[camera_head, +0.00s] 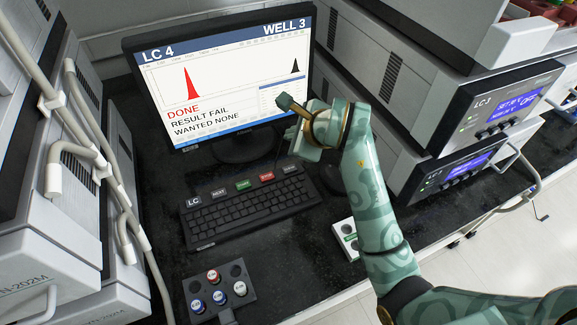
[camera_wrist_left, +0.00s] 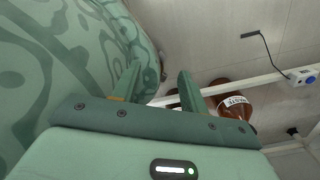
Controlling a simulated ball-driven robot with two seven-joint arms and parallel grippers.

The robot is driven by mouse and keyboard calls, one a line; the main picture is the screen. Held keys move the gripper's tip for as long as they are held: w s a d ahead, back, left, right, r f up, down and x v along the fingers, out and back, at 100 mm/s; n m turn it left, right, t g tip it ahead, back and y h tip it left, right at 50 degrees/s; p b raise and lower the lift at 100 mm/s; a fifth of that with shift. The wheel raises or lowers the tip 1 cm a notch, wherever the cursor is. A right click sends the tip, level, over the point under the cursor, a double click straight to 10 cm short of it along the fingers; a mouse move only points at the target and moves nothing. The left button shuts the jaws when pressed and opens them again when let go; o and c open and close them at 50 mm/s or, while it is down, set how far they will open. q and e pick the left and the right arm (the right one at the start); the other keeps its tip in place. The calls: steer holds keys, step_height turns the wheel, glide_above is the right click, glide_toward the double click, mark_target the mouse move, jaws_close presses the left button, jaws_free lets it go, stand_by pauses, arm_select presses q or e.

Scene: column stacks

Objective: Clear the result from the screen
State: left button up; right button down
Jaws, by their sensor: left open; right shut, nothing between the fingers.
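The monitor (camera_head: 215,66) stands at the back and its screen reads "LC 4", "WELL 3", "DONE", "RESULT FAIL", "WANTED NONE", with a red peak and a small black peak. A black keyboard (camera_head: 245,208) lies in front of it. Along its top edge are larger labelled keys, including a green key (camera_head: 243,185) and a red key (camera_head: 267,176); their small labels are hard to read. My right gripper (camera_head: 296,133) is shut and empty, above the keyboard's right end and before the screen's lower right corner. My left gripper (camera_wrist_left: 158,70) is open and empty in the left wrist view.
A dark rack (camera_head: 218,294) with several capped vials sits in front of the keyboard. A white box (camera_head: 346,240) is right of the keyboard, and a mouse (camera_head: 333,178) lies behind my right arm. Grey instruments stand on both sides. A brown bottle (camera_wrist_left: 232,100) shows in the left wrist view.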

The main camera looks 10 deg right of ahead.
mark_target(293, 173)
arm_select(q)
step_height(293, 173, down, 6)
steer(key=s+a+b, duration=0.1)
steer(key=b, duration=0.5)
steer(key=shift+s+g, duration=0.3)
arm_select(e)
step_height(293, 173, down, 9)
steer(key=shift+r, duration=0.1)
stand_by(1.1)
arm_select(q)
steer(key=shift+s+f+b, duration=0.15)
steer(key=shift+f+b, duration=0.05)
steer(key=shift+b, duration=0.25)
arm_select(e)
steer(key=shift+f, duration=0.4)
